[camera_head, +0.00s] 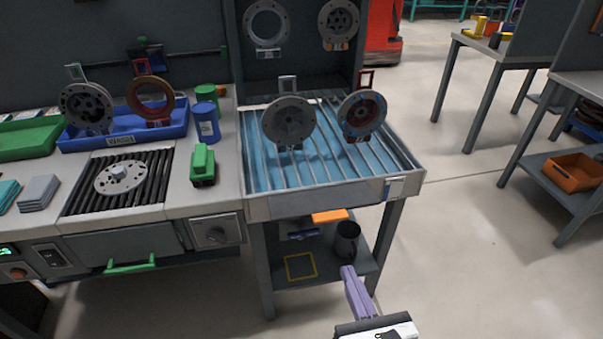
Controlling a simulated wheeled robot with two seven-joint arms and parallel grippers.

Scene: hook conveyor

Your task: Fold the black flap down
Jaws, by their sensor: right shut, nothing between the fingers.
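No part in view stands out clearly as the black flap, so I cannot tell which it is or how it stands. A small black piece (151,52) with a green edge sits at the back wall, too small to read. A dark grey front panel (128,247) with a green handle (130,265) is upright under the left worktop. My right gripper (348,270) has lilac fingers and is shut and empty. It shows in front of the lower shelf, below the roller table, apart from both dark parts. My left gripper is out of view.
The roller table (300,205) has grey discs (288,122) above it. Its lower shelf holds a black cup (347,238). The worktop (222,178) carries a green block (202,166), blue cylinder (206,122) and blue tray (70,140). Open floor (480,240) lies to the right.

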